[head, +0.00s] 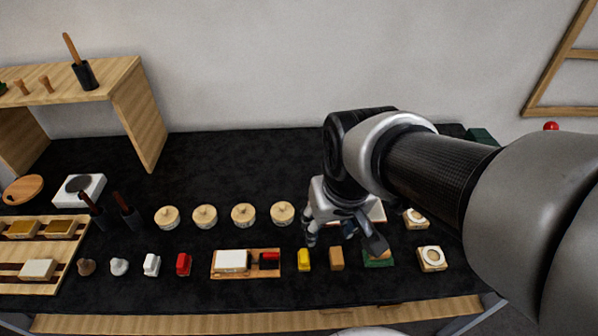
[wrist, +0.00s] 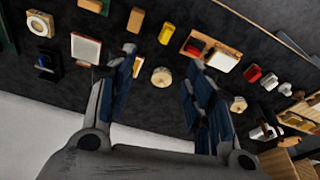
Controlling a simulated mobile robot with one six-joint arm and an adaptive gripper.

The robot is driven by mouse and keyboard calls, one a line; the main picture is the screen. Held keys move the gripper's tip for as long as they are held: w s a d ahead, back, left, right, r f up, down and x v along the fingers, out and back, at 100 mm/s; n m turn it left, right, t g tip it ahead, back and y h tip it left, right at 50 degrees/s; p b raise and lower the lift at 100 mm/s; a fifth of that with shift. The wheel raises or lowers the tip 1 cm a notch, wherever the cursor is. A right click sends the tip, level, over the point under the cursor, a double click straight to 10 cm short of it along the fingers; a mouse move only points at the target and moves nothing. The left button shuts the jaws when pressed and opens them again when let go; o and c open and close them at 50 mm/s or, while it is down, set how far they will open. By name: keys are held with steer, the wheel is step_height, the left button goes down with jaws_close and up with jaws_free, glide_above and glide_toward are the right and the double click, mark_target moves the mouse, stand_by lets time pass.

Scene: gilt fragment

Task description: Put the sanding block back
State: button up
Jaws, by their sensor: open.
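No block in view is plainly marked as the sanding block. A plain brown block (head: 336,258) stands on the black table in the head view, just in front of my gripper. It also shows near the top of the wrist view (wrist: 136,20). My gripper (head: 343,238) is open above the table, pointing down, with its fingers apart. In the wrist view the two fingers (wrist: 160,88) stand wide apart with nothing held. A round wooden-lidded pot (wrist: 161,77) shows between them, beyond the tips. My arm hides part of the table's right side.
A yellow block (head: 304,260) stands left of the brown one. A wooden tray (head: 245,274) holds white and red pieces. A slatted rack (head: 66,262) with blocks is at the far left. Lidded pots (head: 243,214) line the middle. A green pad (head: 378,264) and ring-topped block (head: 432,259) are right.

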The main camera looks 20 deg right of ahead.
steer(key=s+a+r+n+t, duration=0.1)
steer(key=s+a+r, duration=0.2)
steer(key=s, duration=0.4)
steer(key=shift+r+t, duration=0.4)
steer(key=shift+r, duration=0.25)
steer(key=shift+a, duration=0.1)
stand_by(0.4)
